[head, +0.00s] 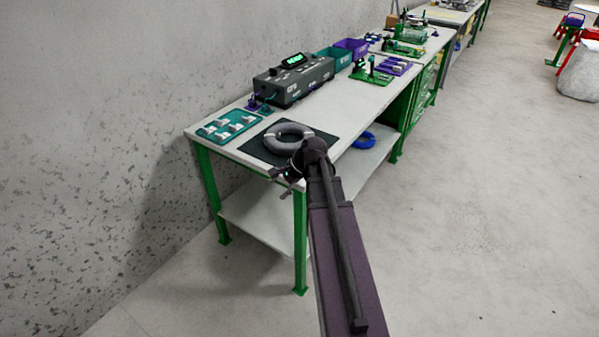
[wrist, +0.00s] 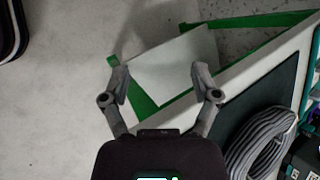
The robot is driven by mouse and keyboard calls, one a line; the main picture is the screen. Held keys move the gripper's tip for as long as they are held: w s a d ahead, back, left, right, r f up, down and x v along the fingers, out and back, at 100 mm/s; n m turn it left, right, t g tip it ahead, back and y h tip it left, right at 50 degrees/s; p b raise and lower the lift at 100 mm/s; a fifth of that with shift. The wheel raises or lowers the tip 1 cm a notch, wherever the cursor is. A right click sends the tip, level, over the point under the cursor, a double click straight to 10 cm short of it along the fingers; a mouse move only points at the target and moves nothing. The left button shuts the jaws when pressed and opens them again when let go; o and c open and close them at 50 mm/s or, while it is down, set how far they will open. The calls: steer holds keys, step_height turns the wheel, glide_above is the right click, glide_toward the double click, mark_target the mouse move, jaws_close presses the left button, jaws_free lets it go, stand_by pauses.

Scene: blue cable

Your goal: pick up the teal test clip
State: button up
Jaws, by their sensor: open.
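A small teal clip (head: 264,108) appears to sit on the bench at the near end of the grey tester (head: 294,80), beside a purple clip (head: 252,103). It is very small in the head view, and I cannot make it out surely in the wrist view. My gripper (head: 284,178) is at the bench's near front corner, to the right of and nearer than the clips. In the wrist view my gripper (wrist: 160,75) is open and empty, its fingers spread above the lower shelf (wrist: 172,65), outside the bench top's edge.
A grey cable coil (head: 289,136) lies on a dark mat (head: 256,148), between my gripper and the clips. A teal tray (head: 229,127) with several pale parts lies at the left. A blue coil (head: 363,140) rests on the lower shelf. Teal and purple bins stand behind the tester.

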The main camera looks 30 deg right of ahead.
steer(key=s+a+f+n+g+h, duration=0.1)
steer(key=s+a+n+g+h, duration=0.1)
steer(key=s+a+n, duration=0.3)
steer(key=s+a+f+n+g+h, duration=0.2)
steer(key=s+a+n+h, duration=0.1)
steer(key=a+n, duration=0.8)
steer(key=shift+s+a+f+h, duration=0.25)
steer(key=shift+s+a, duration=0.6)
steer(key=shift+a, duration=0.7)
steer(key=shift+c, duration=0.2)
steer(key=shift+c, duration=1.3)
steer(key=shift+d, duration=0.1)
